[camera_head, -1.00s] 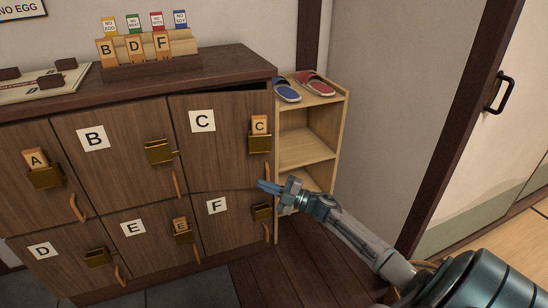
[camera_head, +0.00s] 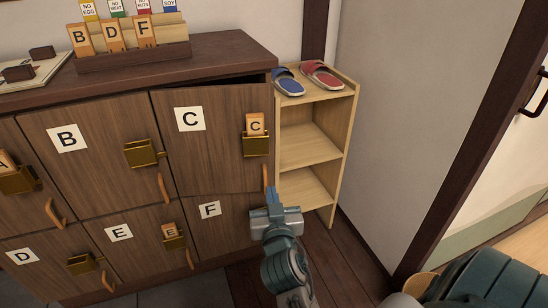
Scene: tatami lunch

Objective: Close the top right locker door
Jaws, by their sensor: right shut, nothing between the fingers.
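The top right locker door, marked C (camera_head: 215,150), stands slightly ajar, with a dark gap along its top edge at the right. It carries a brass holder with a wooden C tag (camera_head: 255,124) and a curved wooden handle (camera_head: 266,176) near its lower right corner. My right gripper (camera_head: 271,197) is shut and empty, just below that handle in the picture. I cannot tell whether its tips touch the handle or door. The gripper hides part of the lower right door F (camera_head: 222,222). My left gripper is not in view.
A wooden shelf rack (camera_head: 312,142) with blue and red slippers on top stands right of the lockers. A tag rack (camera_head: 133,56) sits on the cabinet top (camera_head: 220,57). Dark floorboards (camera_head: 340,262) are free at the lower right.

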